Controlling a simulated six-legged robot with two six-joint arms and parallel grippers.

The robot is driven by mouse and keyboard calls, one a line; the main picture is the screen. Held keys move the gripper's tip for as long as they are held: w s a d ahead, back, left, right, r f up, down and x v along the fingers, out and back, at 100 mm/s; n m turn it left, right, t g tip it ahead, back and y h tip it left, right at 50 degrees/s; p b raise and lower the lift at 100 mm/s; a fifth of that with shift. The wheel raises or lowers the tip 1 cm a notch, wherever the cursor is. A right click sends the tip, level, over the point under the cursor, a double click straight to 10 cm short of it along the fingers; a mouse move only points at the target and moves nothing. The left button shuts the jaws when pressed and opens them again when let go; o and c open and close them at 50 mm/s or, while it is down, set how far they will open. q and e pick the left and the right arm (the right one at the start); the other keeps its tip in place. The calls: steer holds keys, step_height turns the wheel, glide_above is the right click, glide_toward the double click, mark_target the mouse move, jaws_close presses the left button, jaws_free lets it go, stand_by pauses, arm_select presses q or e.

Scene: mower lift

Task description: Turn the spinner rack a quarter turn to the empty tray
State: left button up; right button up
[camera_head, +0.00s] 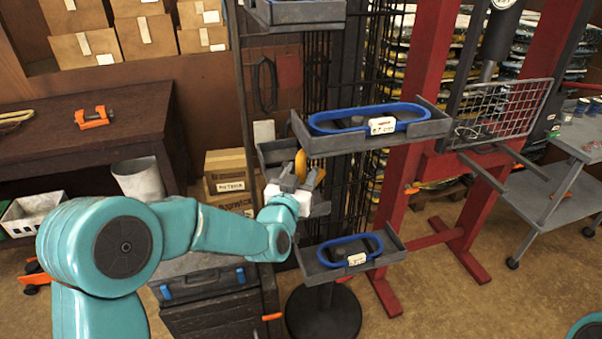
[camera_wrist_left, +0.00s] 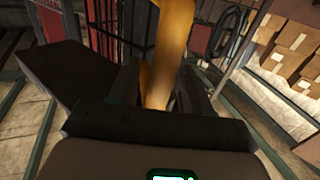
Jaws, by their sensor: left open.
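The spinner rack stands on a round black base (camera_head: 323,312) with a dark wire column (camera_head: 345,85). A grey tray with a blue belt (camera_head: 366,118) and white label sticks out at mid height, and a lower tray holds another blue belt (camera_head: 350,252). A further dark tray (camera_head: 275,151) sits behind my gripper; the visible part shows no belt. My left gripper (camera_head: 297,182) is open at a yellow-orange handle (camera_head: 301,164) beside the column. In the left wrist view the handle (camera_wrist_left: 166,50) stands between the fingers; contact cannot be told. My right gripper is out of view.
A red press frame (camera_head: 413,100) stands close to the right of the rack. A dark workbench (camera_head: 90,130) with an orange clamp is at the left. A dark toolbox (camera_head: 205,285) stands below my left arm. A grey cart (camera_head: 560,195) is at the right.

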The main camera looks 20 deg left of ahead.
arm_select(q)
steer(key=shift+s, duration=0.1)
jaws_close()
steer(key=shift+d, duration=0.15)
